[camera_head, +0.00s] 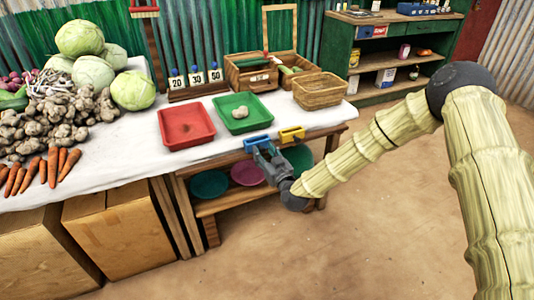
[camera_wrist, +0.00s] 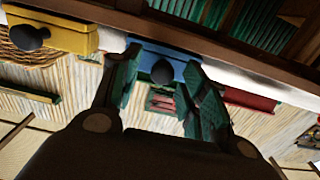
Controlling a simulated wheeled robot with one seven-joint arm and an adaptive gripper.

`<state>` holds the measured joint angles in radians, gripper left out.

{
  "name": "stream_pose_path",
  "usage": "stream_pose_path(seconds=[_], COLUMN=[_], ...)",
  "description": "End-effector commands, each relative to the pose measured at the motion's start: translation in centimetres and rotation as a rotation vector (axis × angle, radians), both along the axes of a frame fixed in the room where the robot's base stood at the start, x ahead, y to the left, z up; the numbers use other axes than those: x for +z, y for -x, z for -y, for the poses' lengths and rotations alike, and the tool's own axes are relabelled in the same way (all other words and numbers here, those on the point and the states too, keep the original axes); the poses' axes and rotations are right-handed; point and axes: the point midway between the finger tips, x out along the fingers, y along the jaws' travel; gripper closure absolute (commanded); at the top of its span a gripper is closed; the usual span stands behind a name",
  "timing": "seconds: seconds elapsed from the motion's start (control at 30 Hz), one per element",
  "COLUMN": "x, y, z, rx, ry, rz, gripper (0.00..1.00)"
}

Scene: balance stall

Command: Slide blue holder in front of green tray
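The blue holder (camera_head: 258,142) is at the table's front edge, in front of the green tray (camera_head: 222,104) and slightly right of its middle. A pale lump lies in the green tray. In the wrist view the blue holder (camera_wrist: 150,58) shows a dark round knob (camera_wrist: 162,72). My gripper (camera_head: 265,156) is just in front of the blue holder. In the wrist view my gripper (camera_wrist: 163,98) is open, with a finger on either side of the knob in the picture. A gap shows on both sides; I cannot tell how near the fingertips reach.
A yellow holder (camera_head: 291,134) sits just right of the blue one on the same edge. A red tray (camera_head: 187,140) is left of the green tray. A wicker basket (camera_head: 320,92) stands behind right. Coloured bowls (camera_head: 208,184) are on the shelf below. Floor at front right is clear.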

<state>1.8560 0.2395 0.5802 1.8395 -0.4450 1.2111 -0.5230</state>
Motion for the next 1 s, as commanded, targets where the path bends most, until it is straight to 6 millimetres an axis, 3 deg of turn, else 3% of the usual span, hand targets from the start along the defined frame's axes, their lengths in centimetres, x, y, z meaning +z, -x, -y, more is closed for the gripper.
stream_pose_path(seconds=[0.27,0.73,1.0], x=[0.0,0.0,0.0], y=[0.7,7.7,10.1], z=[0.4,4.1,5.3], rx=[0.001,0.000,0.000], ry=[0.000,0.000,0.000], rz=[-0.001,-0.002,-0.001], gripper=[0.56,0.56,0.56])
